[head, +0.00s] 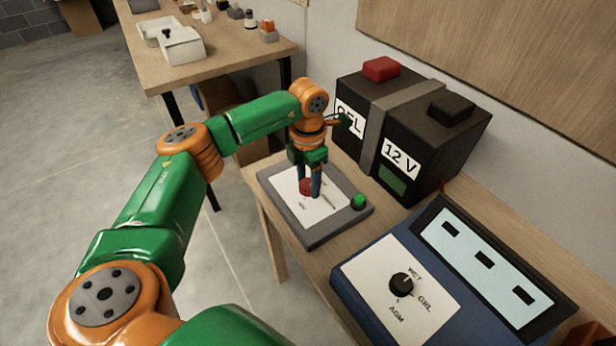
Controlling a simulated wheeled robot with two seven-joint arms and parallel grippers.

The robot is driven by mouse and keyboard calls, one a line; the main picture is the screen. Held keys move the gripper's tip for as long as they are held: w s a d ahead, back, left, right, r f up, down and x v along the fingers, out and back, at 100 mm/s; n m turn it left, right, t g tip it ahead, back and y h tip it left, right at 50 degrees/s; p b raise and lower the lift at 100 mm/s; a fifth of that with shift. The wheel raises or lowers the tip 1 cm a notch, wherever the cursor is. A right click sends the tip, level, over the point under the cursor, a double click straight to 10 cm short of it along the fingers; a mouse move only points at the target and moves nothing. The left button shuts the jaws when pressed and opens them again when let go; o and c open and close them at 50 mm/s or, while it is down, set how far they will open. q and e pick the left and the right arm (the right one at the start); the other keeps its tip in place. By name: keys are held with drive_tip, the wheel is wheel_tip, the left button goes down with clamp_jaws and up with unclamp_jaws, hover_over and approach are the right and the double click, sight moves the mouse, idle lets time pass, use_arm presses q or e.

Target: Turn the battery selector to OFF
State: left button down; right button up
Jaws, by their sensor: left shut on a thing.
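The battery selector appears to be the red knob (306,187) on a white plate set in a grey panel (341,222) on the bench. My left gripper (308,185) points down over the panel, with one finger on each side of the red knob, shut on it. The fingers hide part of the knob, and the plate's lettering is too small or covered to read, so its pointed position cannot be told. A green button or lamp (358,202) is at the panel's right corner. My right gripper is not in view.
A black battery (430,150) marked GEL and 12 V stands close behind the panel, against the wall. A blue charger (365,318) with a black dial (401,284) sits at front right. Another table (215,66) with small items stands at the back left.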

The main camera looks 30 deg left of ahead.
sight(308, 184)
use_arm(q)
drive_tip(key=n+p, duration=0.1)
drive_tip(key=n, duration=0.2)
drive_tip(key=shift+n, duration=0.4)
drive_tip(key=n+p, duration=0.1)
drive_tip(key=n, duration=0.2)
drive_tip(key=shift+r+n, duration=0.1)
drive_tip(key=shift+n, duration=0.2)
drive_tip(key=n+p, duration=0.1)
drive_tip(key=n, duration=0.4)
drive_tip(key=shift+n+p, duration=0.35)
drive_tip(key=shift+n, duration=0.35)
drive_tip(key=shift+c, duration=1.3)
unclamp_jaws()
wheel_tip(308, 184, up, 7)
drive_tip(key=shift+b, duration=0.55)
